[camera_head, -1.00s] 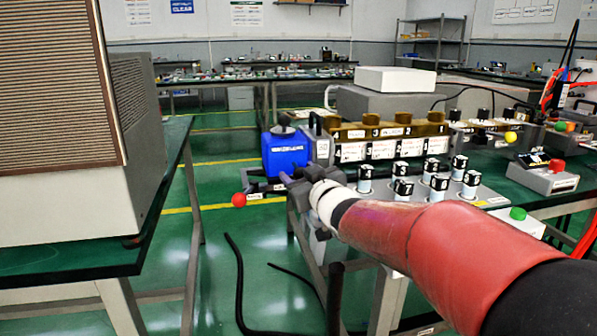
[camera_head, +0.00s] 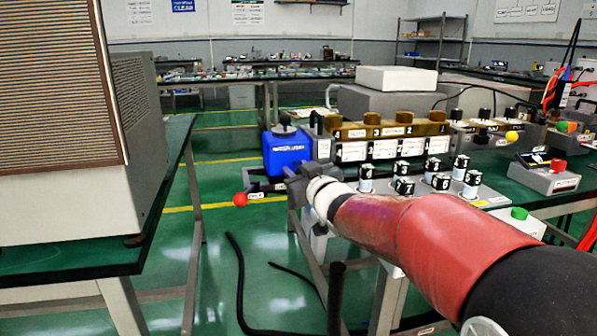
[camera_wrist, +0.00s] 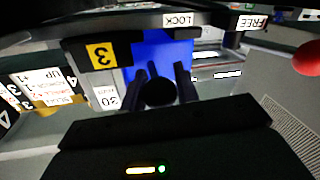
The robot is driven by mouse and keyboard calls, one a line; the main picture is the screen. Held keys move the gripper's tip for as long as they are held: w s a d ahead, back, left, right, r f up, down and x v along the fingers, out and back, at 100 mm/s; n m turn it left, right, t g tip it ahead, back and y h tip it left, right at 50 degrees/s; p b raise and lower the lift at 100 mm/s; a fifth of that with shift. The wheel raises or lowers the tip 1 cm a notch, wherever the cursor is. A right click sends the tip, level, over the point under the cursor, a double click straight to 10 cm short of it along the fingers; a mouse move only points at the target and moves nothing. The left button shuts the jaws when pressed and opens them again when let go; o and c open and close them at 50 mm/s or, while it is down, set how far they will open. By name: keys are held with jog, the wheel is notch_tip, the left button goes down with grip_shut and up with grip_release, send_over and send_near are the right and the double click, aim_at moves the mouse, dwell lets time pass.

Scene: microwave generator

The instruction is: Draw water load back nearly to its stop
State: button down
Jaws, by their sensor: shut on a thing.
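The water load appears to be the blue block (camera_head: 288,153) with a white label and a dark cap, at the left end of the bench in the head view. Its blue face also shows behind the fingers in the wrist view (camera_wrist: 160,55). My gripper (camera_head: 292,172) is in front of the block's lower right part. In the wrist view its two dark fingers (camera_wrist: 163,80) stand either side of a round black knob (camera_wrist: 158,93) and are shut on it. The stop cannot be made out.
A red ball-ended lever (camera_head: 240,199) sticks out left below the block; LOCK (camera_wrist: 181,20) and FREE (camera_wrist: 252,22) labels show in the wrist view. Several black knobs (camera_head: 404,186) stand right of my arm. A gap of open floor (camera_head: 222,235) separates the left table.

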aim_at(272, 164)
jog(key=a+b, duration=0.1)
jog(key=a, duration=0.1)
jog(key=s+a+b, duration=0.1)
jog(key=b, duration=0.1)
jog(key=shift+a+f, duration=0.15)
jog(key=shift+a, duration=0.2)
jog(key=shift+s+a, duration=0.1)
jog(key=shift+a, duration=0.05)
jog(key=c, duration=1.1)
grip_release()
jog(key=shift+o, duration=0.2)
